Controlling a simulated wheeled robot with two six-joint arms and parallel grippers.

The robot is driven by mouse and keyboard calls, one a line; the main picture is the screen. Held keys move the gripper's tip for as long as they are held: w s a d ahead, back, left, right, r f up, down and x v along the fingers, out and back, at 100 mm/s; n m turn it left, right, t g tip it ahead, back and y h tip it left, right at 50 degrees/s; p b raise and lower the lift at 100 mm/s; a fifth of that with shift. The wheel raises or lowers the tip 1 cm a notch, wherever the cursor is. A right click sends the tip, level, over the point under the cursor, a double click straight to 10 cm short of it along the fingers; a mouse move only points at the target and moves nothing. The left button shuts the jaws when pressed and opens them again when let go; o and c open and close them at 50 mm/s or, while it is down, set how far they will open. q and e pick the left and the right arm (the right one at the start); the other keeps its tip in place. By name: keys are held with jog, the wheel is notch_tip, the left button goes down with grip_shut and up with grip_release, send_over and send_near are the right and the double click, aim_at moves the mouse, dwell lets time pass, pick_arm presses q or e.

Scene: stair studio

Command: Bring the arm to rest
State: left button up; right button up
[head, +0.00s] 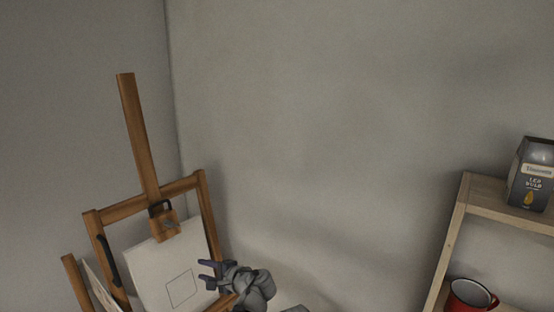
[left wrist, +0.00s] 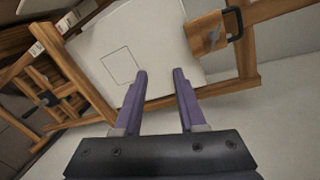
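My left gripper (head: 208,274) shows low in the head view, just right of a white canvas with a drawn square. In the left wrist view its two purple fingers (left wrist: 160,82) stand apart with nothing between them, so it is open and empty. The canvas (left wrist: 130,45) lies beyond the fingertips, and I cannot tell how far off it is. My right gripper is not in either view.
A wooden easel (head: 138,140) holds the canvas (head: 165,265) in the corner at left. A wooden shelf (head: 480,202) at right bears a dark bulb box (head: 532,178) on top and a red mug (head: 468,298) below. Bare wall lies between.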

pick_arm(q)
jog(key=s+d+f+n+g+h+b, duration=0.35)
jog(key=s+f, duration=0.25)
jog(key=f, duration=0.4)
jog(key=s+d+f+n+g+h+b, duration=0.25)
jog(key=s+f+b, duration=0.35)
jog(key=f, duration=0.5)
jog(key=s+d+f+n+g+h+b, duration=0.1)
jog(key=s+d+f+g+h+b, duration=0.1)
jog(key=s+d+f, duration=0.5)
jog(key=s+d+h+b, duration=0.1)
jog(key=s+h, duration=0.1)
jog(key=s, duration=0.2)
jog(key=shift+d+f+g, duration=0.3)
jog(key=shift+d, duration=0.05)
